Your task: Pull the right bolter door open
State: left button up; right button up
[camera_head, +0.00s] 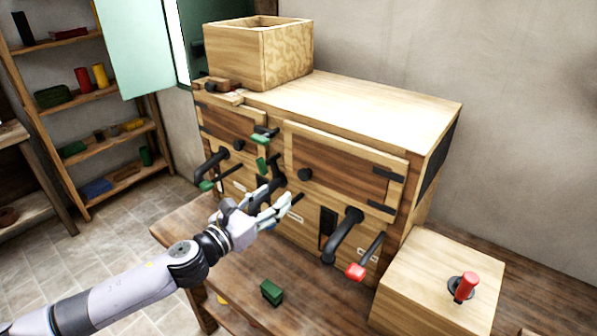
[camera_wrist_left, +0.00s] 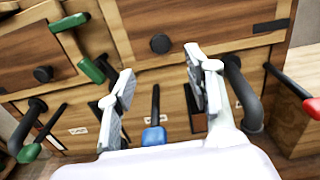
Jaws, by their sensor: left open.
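The right bolter door (camera_head: 345,160) is a brown wooden panel in a pale frame, with dark hinges at its right edge. It looks shut. Its round black knob (camera_head: 305,174) sits near its left edge, and it also shows in the left wrist view (camera_wrist_left: 160,43). My left gripper (camera_head: 280,203) is open and empty in front of the cabinet, below and left of the knob. In the left wrist view its two fingers (camera_wrist_left: 162,65) stand apart, with the knob ahead between their tips, not touched. My right gripper is not in view.
Green-tipped levers (camera_head: 260,140), a blue-tipped lever (camera_wrist_left: 154,135), a red-tipped lever (camera_head: 355,271) and black spouts (camera_head: 343,235) stick out from the cabinet near my gripper. A green block (camera_head: 271,292) lies on the table. A wooden box with a red handle (camera_head: 465,287) stands right.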

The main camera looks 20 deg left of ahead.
aim_at(302, 175)
pick_arm(q)
jog(key=p+x, duration=0.2)
jog(key=x, duration=0.8)
jog(key=shift+w+p, duration=0.1)
jog(key=shift+p, duration=0.2)
jog(key=shift+c, duration=0.4)
grip_shut()
